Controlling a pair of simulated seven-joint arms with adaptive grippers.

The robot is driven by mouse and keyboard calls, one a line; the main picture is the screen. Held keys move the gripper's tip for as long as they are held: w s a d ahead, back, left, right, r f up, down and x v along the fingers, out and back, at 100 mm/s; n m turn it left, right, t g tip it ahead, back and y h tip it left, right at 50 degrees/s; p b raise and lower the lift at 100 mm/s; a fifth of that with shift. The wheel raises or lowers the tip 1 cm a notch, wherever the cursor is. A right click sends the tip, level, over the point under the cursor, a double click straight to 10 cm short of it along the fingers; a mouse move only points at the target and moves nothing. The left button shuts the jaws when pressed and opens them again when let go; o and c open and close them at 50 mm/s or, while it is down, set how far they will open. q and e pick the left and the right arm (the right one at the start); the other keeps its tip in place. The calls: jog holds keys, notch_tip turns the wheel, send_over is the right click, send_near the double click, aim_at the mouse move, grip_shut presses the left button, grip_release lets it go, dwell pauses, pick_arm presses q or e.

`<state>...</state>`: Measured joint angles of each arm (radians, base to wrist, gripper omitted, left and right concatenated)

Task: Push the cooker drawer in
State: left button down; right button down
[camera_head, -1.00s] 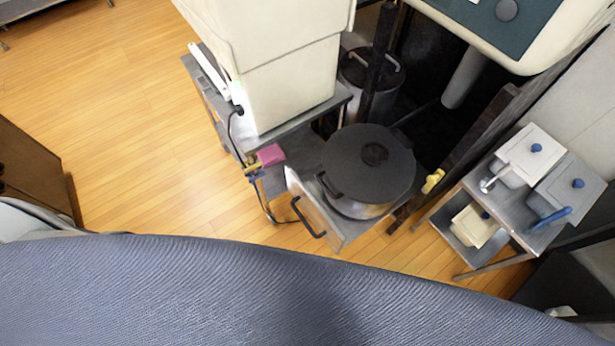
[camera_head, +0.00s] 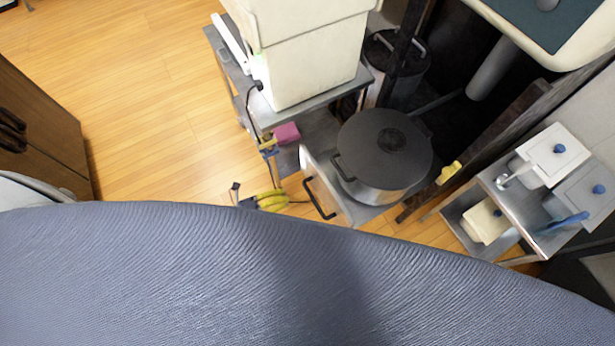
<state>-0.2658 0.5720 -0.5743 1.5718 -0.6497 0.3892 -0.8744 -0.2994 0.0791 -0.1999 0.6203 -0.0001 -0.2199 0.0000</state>
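The cooker drawer (camera_head: 325,189) is pulled out from the grey metal stand. Its pale front panel carries a black handle (camera_head: 319,198). A large round cooker (camera_head: 385,145) with a black lid rests on the drawer. A dark and yellow part, which looks like my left gripper (camera_head: 274,201), shows above the edge of the blue-grey surface, to the left of the handle. A gap shows between it and the handle. It is too small to tell whether it is open. My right gripper is not in view.
A white box-shaped machine (camera_head: 305,55) stands on the stand's top, with a pink block (camera_head: 287,133) on a lower shelf. A small metal rack (camera_head: 510,207) with lidded containers is at right. Wooden floor (camera_head: 160,110) is clear at left. The blue-grey surface hides the foreground.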

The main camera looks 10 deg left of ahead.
aim_at(322, 182)
pick_arm(q)
jog(key=x, duration=1.2)
jog(key=shift+w+r, duration=0.15)
jog(key=shift+r, duration=0.1)
jog(key=shift+w+d, duration=0.6)
jog(key=shift+d, duration=0.05)
